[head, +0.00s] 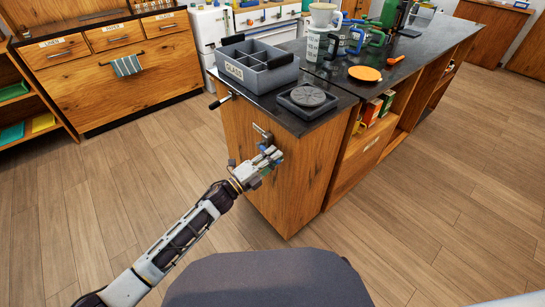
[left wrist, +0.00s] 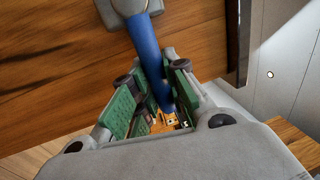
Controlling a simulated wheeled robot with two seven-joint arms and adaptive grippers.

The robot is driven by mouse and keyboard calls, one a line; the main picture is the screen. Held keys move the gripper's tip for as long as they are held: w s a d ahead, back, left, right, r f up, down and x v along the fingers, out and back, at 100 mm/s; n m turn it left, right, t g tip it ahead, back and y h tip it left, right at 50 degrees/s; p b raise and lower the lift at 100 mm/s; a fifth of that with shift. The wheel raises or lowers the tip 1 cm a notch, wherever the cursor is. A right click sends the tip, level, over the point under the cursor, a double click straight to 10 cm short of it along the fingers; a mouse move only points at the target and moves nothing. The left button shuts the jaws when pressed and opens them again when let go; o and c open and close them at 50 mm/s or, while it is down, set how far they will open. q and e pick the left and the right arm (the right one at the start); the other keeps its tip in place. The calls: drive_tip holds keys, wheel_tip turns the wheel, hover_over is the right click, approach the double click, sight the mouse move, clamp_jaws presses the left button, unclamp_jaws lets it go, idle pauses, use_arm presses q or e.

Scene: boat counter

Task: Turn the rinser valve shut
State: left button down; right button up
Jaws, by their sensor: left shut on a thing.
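The rinser valve is on the wooden end panel of the counter, below a small label. In the left wrist view its grey body (left wrist: 123,6) is at the top, and its blue lever handle (left wrist: 147,42) runs down between my finger pads. My left gripper (head: 271,156) is at the end panel, shut on the blue handle; its green pads (left wrist: 156,82) lie on both sides of the handle. In the head view the gripper hides most of the valve. The round grey rinser (head: 307,96) sits on the countertop above. My right gripper is not in view.
A grey divided bin (head: 255,67) stands beside the rinser. An orange plate (head: 365,73), mugs (head: 375,38) and a cup stack stand further back. A dark handle (head: 220,102) sticks out from the counter's left side. The floor (head: 130,175) around the counter end is clear.

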use_arm(q)
drive_tip(key=shift+f, duration=0.1)
drive_tip(key=c, duration=1.4)
unclamp_jaws()
drive_tip(key=shift+s+a, duration=0.1)
drive_tip(key=shift+v, duration=5.85)
